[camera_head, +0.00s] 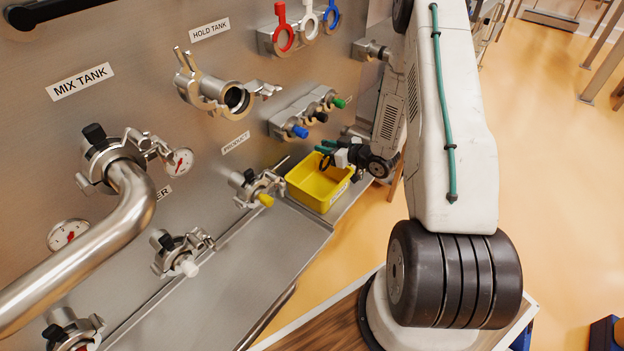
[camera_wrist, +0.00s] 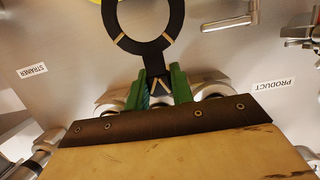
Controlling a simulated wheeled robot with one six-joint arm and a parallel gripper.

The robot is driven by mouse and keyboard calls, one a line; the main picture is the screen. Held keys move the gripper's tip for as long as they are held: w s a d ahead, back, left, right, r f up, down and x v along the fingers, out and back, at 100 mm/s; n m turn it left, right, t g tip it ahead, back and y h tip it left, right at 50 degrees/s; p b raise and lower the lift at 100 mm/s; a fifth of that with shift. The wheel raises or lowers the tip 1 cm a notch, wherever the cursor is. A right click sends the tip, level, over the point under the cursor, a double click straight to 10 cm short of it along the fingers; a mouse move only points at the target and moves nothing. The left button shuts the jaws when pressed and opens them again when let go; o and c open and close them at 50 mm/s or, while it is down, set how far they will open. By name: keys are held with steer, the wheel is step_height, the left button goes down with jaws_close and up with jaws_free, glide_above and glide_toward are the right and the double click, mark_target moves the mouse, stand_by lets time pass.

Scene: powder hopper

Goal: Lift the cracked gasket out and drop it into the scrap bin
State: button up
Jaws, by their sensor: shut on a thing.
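My gripper (camera_head: 328,150) is shut on the cracked gasket, with its green fingers (camera_wrist: 162,84) pinching the gasket's tab in the wrist view. The gasket (camera_wrist: 142,49) is a flat black ring with tan crack-like marks; its upper part is cut off by the picture's top edge. In the head view the gasket (camera_head: 325,160) is a small dark shape at the fingertips. It appears over the yellow scrap bin (camera_head: 308,197), near its far rim; its height above the bin is hard to judge. The bin looks empty where I see inside.
The hold tank port (camera_head: 237,98) has its clamp open. A steel ledge (camera_head: 240,265) runs left of the bin. Clamped fittings, one with a yellow plug (camera_head: 266,200), stick out from the panel (camera_head: 50,130). Open floor (camera_head: 380,225) lies right of the bin.

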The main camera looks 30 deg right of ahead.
mark_target(326, 161)
steer(key=shift+f, duration=0.3)
steer(key=f, duration=0.3)
steer(key=shift+w+a+f, duration=0.2)
steer(key=shift+a+f, duration=0.1)
steer(key=shift+f, duration=0.85)
steer(key=o, duration=0.9)
steer(key=shift+s+d, duration=0.1)
steer(key=v, duration=0.7)
steer(key=shift+s+d+r, duration=0.15)
steer(key=shift+s, duration=0.15)
